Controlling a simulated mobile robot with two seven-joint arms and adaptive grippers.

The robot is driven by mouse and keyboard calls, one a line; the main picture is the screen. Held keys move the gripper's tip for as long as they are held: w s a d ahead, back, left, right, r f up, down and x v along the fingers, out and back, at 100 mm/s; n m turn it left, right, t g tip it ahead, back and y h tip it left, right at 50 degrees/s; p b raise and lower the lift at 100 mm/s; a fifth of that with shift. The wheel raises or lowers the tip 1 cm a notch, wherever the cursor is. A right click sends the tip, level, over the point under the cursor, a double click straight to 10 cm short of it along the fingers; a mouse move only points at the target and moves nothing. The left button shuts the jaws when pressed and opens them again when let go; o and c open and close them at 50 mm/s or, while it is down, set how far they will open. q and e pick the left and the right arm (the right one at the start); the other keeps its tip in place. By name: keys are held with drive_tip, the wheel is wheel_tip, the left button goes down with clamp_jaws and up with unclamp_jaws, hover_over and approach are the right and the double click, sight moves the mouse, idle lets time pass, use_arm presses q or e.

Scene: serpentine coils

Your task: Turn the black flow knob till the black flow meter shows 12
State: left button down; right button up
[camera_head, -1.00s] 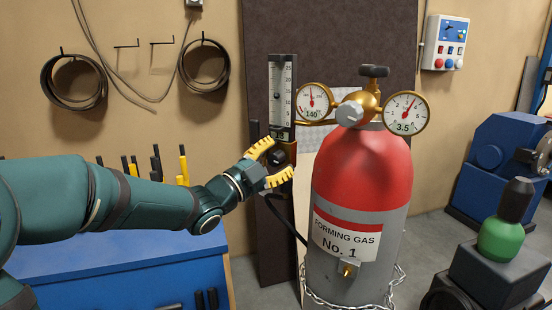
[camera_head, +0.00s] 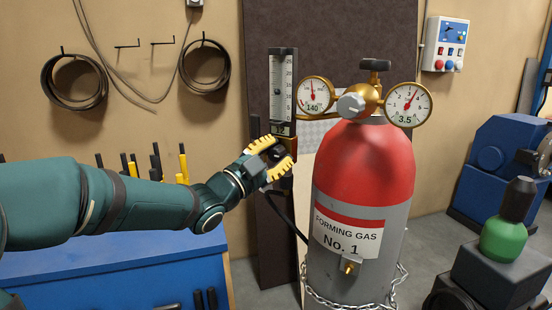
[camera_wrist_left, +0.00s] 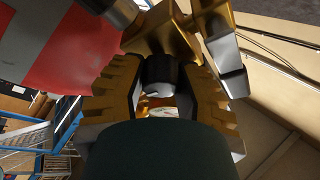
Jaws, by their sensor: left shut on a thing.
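The black flow meter (camera_head: 282,88) is upright on a dark post, with a pale graduated scale and a small number window below it. The number (camera_head: 280,129) seems to end in 2, but is too small to read surely. My left gripper (camera_head: 272,156) is at the meter's lower end, its yellow-padded fingers closed around the black flow knob, which they mostly hide in the head view. In the left wrist view the dark round knob (camera_wrist_left: 158,72) sits between the two fingers. My right gripper is not in view.
A red and grey gas cylinder (camera_head: 362,180) with two brass gauges stands close right of the gripper. A chain (camera_head: 350,302) circles its lower part. A blue cabinet (camera_head: 120,262) with tool handles is below my arm. A black hose hangs under the meter.

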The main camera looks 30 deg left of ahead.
use_arm(q)
drive_tip(key=shift+r, duration=0.1)
drive_tip(key=c, duration=0.9)
unclamp_jaws()
